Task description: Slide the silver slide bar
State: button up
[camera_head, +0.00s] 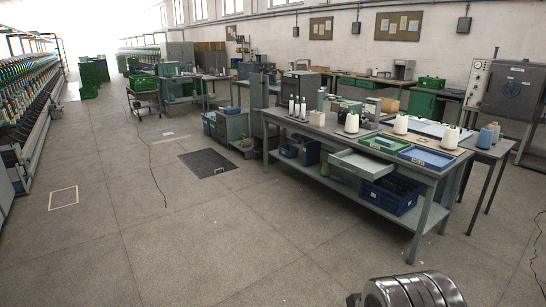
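I cannot pick out a silver slide bar in the head view. It may be hidden or too small to tell at this distance. A shiny, ribbed metal part at the bottom edge, right of centre, appears to be part of my own arm. No gripper fingers show, so my gripper is out of view.
A long workbench (330,133) at right holds white yarn cones (351,122), a green tray (384,143) and a blue tray (425,157); its drawer (358,164) is open. A blue crate (390,196) sits below. A winding machine (30,115) lines the left. The floor between is mostly clear.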

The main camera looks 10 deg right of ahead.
aim_at(364, 121)
jog(key=u, duration=0.05)
jog(key=i, duration=4.1)
jog(key=z, duration=0.45)
jog(key=i, duration=0.95)
jog(key=z, duration=0.6)
jog(key=i, duration=1.65)
jog(key=z, duration=0.3)
